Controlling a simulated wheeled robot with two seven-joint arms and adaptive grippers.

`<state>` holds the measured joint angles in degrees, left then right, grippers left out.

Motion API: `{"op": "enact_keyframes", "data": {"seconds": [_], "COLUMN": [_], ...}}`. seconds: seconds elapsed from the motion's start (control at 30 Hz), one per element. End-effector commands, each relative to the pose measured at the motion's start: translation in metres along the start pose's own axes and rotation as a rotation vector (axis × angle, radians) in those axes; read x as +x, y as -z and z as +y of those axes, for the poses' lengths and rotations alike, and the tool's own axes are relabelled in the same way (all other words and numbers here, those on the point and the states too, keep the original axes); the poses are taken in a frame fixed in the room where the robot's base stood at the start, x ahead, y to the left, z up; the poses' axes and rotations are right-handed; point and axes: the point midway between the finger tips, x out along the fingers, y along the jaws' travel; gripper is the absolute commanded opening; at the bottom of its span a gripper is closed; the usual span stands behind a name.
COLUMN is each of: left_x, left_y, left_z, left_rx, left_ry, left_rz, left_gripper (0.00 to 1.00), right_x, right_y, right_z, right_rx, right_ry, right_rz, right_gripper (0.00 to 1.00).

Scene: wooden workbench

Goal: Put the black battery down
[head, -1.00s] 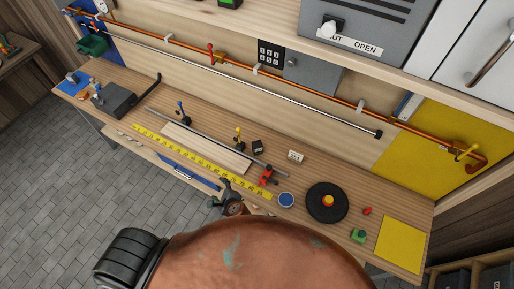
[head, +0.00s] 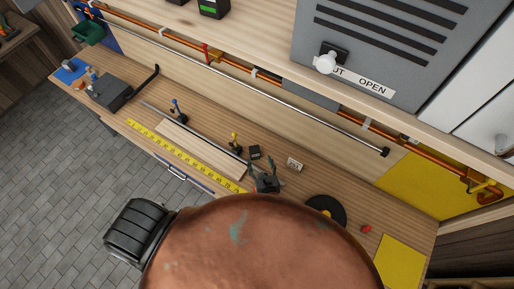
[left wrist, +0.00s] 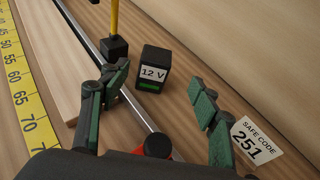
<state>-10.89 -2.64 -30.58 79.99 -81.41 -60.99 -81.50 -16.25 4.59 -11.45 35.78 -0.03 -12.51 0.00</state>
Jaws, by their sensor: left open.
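The black battery (head: 254,152) stands upright on the wooden bench. In the left wrist view the battery (left wrist: 153,68) shows a white "12 V" label and a green band low on its front. My left gripper (head: 264,167) is open and empty, just on the near side of the battery. In the left wrist view the fingers of this gripper (left wrist: 159,82) are spread wide, with the battery beyond and between their tips. I cannot tell any contact between them. My right gripper is not in view.
A metal rail (left wrist: 84,32) with a yellow-handled clamp (head: 235,143) runs left of the battery, beside a wooden board (head: 200,146) and yellow tape measure (head: 180,152). A "Safe code 251" card (left wrist: 257,140) lies to the right. A black disc (head: 327,208) is partly hidden.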

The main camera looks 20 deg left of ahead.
Motion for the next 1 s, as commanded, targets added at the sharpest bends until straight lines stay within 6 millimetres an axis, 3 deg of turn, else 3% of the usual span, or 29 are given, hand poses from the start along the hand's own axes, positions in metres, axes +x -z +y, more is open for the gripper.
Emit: {"op": "enact_keyframes", "data": {"seconds": [0.33, 0.5, 0.7, 0.83, 1.0], "left_x": [0.043, 0.065, 0.071, 0.071, 0.070], "left_y": [-0.009, -0.008, -0.007, -0.007, -0.007], "left_z": [0.006, 0.006, 0.005, 0.005, 0.004], "left_rx": [-0.006, -0.006, -0.007, -0.007, -0.007], "left_ry": [-0.015, -0.014, -0.012, -0.011, -0.011], "left_rz": [-0.002, 0.000, 0.001, 0.001, 0.001], "left_gripper": [0.56, 0.56, 0.56, 0.55, 0.43], "right_x": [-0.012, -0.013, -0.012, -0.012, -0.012], "right_y": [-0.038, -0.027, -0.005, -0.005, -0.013], "right_z": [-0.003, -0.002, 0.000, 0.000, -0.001], "right_rx": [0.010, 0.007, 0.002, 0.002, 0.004], "right_ry": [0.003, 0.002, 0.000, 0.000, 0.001], "right_rz": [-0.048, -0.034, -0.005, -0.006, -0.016], "right_gripper": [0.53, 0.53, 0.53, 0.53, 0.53]}}
